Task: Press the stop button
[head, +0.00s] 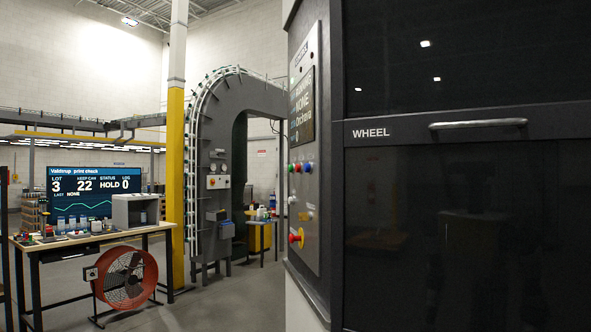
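A grey control panel (304,200) is on the side of the dark machine, seen at a steep angle. No button label is readable, so I cannot tell which is marked stop. A small screen (302,105) with white text sits above the buttons. Neither of my grippers is in view.
The dark machine front (450,220), marked WHEEL, with a handle (478,124), fills the right side. A workbench (100,238) with a monitor (80,192) stands left, an orange fan (126,278) in front of it. A yellow post (175,190) stands beside it. The floor (235,300) before the panel is clear.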

